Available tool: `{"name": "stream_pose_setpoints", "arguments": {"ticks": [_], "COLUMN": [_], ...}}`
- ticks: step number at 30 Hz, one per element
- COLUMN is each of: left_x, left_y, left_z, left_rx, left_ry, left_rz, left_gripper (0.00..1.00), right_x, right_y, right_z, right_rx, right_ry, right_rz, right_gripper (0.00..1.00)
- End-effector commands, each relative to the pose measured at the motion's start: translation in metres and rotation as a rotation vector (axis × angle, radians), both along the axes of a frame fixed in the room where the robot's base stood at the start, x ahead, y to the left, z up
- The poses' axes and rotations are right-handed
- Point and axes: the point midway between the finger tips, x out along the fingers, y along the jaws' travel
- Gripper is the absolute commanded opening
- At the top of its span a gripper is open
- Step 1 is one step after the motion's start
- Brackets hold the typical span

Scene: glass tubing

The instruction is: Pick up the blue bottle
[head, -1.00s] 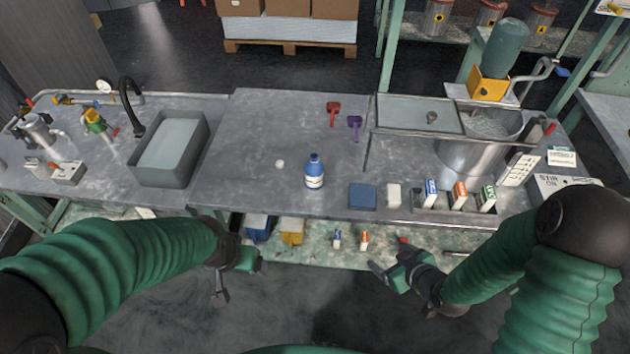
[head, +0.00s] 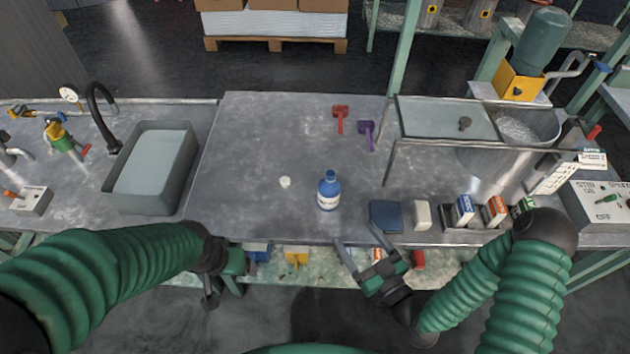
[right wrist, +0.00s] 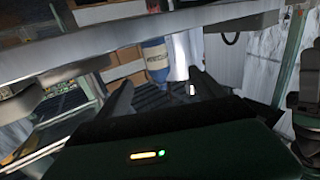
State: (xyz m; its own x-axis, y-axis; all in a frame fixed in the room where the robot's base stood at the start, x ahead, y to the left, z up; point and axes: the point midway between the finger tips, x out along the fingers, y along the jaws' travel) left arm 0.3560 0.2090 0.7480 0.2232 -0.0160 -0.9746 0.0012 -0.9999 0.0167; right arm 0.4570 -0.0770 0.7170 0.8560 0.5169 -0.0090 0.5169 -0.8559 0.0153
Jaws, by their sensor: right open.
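The blue bottle (head: 329,191) with a white label stands upright on the grey workbench, near its front edge. My right gripper (head: 358,240) is open and empty at the bench's front edge, below and slightly right of the bottle and apart from it. In the right wrist view a blue shape with a white label (right wrist: 155,62) shows beyond the open fingers; I cannot tell for sure that it is the same bottle. My left gripper (head: 217,285) hangs in front of the bench at the left, away from the bottle; its jaw opening is unclear.
A blue block (head: 385,216) and a white block (head: 422,215) lie right of the bottle. A small white item (head: 285,182) lies to its left. Red (head: 340,113) and purple (head: 367,130) tools lie behind. A grey basin (head: 112,200) is at the left.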

Motion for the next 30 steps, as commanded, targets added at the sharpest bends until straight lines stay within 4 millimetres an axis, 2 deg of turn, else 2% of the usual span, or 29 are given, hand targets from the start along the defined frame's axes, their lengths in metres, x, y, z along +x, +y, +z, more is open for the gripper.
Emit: {"name": "stream_pose_setpoints", "arguments": {"ticks": [5, 12, 17, 25, 30], "left_x": [0.000, 0.000, 0.000, 0.000, 0.000], "left_y": [-0.001, -0.001, 0.000, -0.001, -0.001], "left_z": [-0.003, -0.009, -0.010, -0.018, -0.017], "left_rx": [0.000, 0.000, 0.000, 0.000, 0.000], "left_ry": [0.001, 0.001, 0.001, 0.001, 0.001], "left_rz": [-0.001, -0.002, -0.001, -0.001, -0.001], "left_gripper": [0.78, 0.78, 0.78, 0.78, 0.78], "right_x": [0.033, 0.083, 0.098, 0.138, 0.143], "right_y": [0.016, 0.052, 0.061, 0.082, 0.087], "right_z": [-0.001, -0.003, -0.002, -0.004, -0.003], "right_rx": [0.002, -0.005, -0.005, -0.002, -0.004], "right_ry": [-0.006, 0.001, 0.001, 0.001, 0.003], "right_rz": [0.000, 0.000, 0.000, -0.001, -0.001], "right_gripper": [0.79, 0.79, 0.79, 0.79, 0.79]}}
